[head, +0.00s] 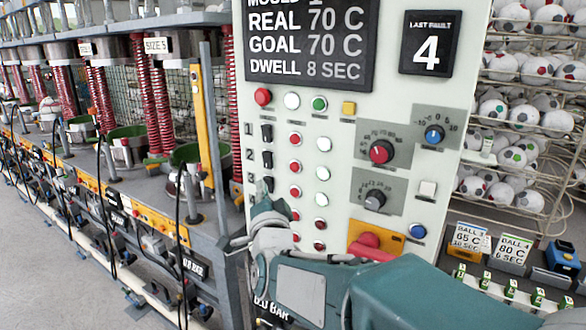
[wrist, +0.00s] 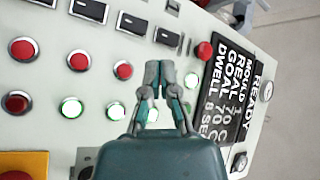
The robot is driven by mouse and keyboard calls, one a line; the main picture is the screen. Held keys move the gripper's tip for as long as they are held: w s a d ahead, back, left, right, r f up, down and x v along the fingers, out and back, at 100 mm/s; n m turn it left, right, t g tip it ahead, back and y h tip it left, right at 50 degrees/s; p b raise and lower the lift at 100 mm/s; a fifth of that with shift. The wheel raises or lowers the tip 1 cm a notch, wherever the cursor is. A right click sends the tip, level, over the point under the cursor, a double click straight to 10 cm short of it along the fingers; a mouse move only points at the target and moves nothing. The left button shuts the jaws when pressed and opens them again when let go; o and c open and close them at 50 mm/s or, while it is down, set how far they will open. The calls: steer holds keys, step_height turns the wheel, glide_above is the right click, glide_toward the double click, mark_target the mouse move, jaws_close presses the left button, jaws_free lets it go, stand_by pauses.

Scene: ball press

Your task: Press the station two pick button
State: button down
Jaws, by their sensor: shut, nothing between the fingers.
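The control panel (head: 335,90) stands upright, with rows marked 1, 2 and 3 beside black switches. Row 2 has a black switch (head: 267,159), a red button (head: 295,166) and a lit white button (head: 323,173). In the wrist view, turned sideways, row 2's red button (wrist: 123,69) and white button (wrist: 115,110) are clear of the fingers. No label readable here tells which is the pick button. My gripper (wrist: 159,66) is shut and empty, its tips overlapping row 1 in the wrist view. In the head view my gripper (head: 262,200) is in front of the panel's lower left.
A black display (head: 308,45) is above the buttons. Knobs (head: 381,151) and a red stop button (head: 369,240) on yellow are to the right. Presses with red springs (head: 103,95) line the left. A rack of balls (head: 515,110) stands at the right. Grey floor is at the left.

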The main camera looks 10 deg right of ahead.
mark_target(295, 167)
steer(key=w+d, duration=0.6)
steer(key=shift+w+d, duration=0.1)
steer(key=shift+d, duration=0.05)
stand_by(0.3)
stand_by(1.4)
steer(key=shift+w+d, duration=0.25)
steer(key=shift+d, duration=0.05)
steer(key=shift+w+d, duration=0.25)
steer(key=shift+d, duration=0.05)
stand_by(0.7)
steer(key=shift+s+a, duration=0.55)
stand_by(0.4)
